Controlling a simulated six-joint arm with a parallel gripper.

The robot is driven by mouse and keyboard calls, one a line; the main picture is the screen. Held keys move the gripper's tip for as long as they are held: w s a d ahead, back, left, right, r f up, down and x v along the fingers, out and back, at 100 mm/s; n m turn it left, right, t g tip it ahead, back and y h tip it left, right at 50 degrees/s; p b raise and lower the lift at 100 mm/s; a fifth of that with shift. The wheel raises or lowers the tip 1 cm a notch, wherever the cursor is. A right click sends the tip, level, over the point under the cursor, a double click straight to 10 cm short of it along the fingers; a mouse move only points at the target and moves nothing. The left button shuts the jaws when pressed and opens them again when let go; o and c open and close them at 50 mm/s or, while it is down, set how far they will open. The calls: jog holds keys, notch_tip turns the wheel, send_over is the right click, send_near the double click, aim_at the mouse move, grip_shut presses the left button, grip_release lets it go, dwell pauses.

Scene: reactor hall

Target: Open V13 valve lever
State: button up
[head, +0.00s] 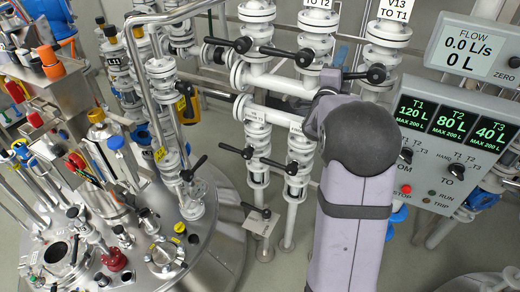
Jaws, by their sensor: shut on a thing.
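The V13 label (394,9) reads "V13 TO T1" and tops a white flanged pipe at the upper right of the head view. Below it is the black V13 valve lever (374,74), whose handle points left, across the pipe. My gripper (336,79) is at the left end of this handle, shut on it. My grey and dark arm comes up from the bottom and hides most of the gripper, so its fingers are hard to make out.
Neighbouring pipes carry similar black levers, one at the upper left (240,45) and one close by (302,58). A control panel (450,140) stands right of my arm. The flow display (470,52) reads 0.0 L/s and 0 L. A crowded steel vessel top (215,250) fills the left.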

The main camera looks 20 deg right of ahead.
jog(key=s+a+m+b, duration=0.2)
jog(key=s+a, duration=0.3)
jog(key=w+a+f+n+t+y, duration=0.1)
jog(key=w+a+f+n+y, duration=0.15)
jog(key=a, duration=0.25)
jog(key=w+a+f+n+y, duration=0.2)
jog(key=w+a+n+y, duration=0.15)
jog(key=a, duration=0.25)
jog(key=s+a+f+n+g+y+b, duration=0.1)
jog(key=s+a+f+n+g+y, duration=0.2)
jog(key=f, duration=0.6)
jog(key=s+a+f+n+g+y+b, duration=0.1)
jog(key=s+a+f+n+g+y, duration=0.1)
jog(key=s+a+f+n, duration=0.3)
jog(key=a+f+n+y, duration=0.1)
jog(key=a+f+n, duration=0.1)
jog(key=a+f, duration=0.1)
jog(key=shift+s+a+f+n+g+y, duration=0.15)
jog(key=shift+f+n+g+y, duration=0.15)
jog(key=shift+f+g, duration=0.15)
